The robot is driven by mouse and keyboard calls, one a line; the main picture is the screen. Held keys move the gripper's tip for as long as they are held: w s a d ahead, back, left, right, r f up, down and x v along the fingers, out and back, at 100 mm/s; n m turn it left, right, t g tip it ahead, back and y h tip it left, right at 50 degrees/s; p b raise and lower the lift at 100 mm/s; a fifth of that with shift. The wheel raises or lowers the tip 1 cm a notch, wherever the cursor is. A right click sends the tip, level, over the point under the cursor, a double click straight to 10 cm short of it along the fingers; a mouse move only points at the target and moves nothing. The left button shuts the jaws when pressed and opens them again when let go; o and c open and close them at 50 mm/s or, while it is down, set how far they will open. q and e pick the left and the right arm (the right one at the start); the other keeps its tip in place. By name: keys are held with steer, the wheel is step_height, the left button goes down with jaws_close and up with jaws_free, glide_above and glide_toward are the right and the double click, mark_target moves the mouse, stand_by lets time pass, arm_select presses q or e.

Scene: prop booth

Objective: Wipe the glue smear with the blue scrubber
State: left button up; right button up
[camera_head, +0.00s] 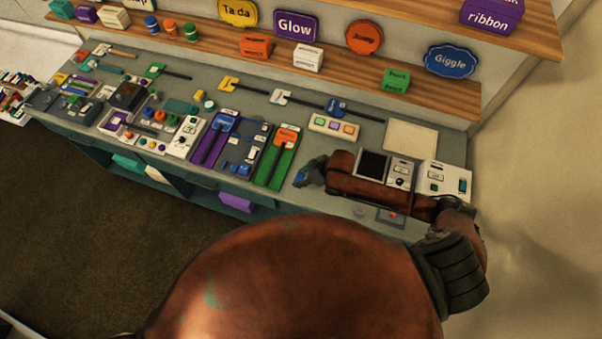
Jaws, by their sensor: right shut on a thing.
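My right gripper (306,176) reaches in from the right, low over the grey counter (330,205). It is shut on the blue scrubber (300,177), which shows as a small blue patch at the fingertips. The gripper covers part of the scrubber, and I cannot tell whether the scrubber touches the counter. I cannot clearly make out the glue smear; my arm hides part of the counter. My left gripper is not in view.
A green tray (272,176) stands just left of my right gripper. A button strip (334,127) and a cream square (411,142) lie behind it. White panels (446,177) are at the right. Shelves (340,80) with signs rise behind. Bare counter lies around the gripper.

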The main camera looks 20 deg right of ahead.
step_height(320, 180, up, 2)
steer(key=shift+d+r+p, duration=0.1)
steer(key=shift+d+p, duration=0.05)
steer(key=shift+p, duration=0.6)
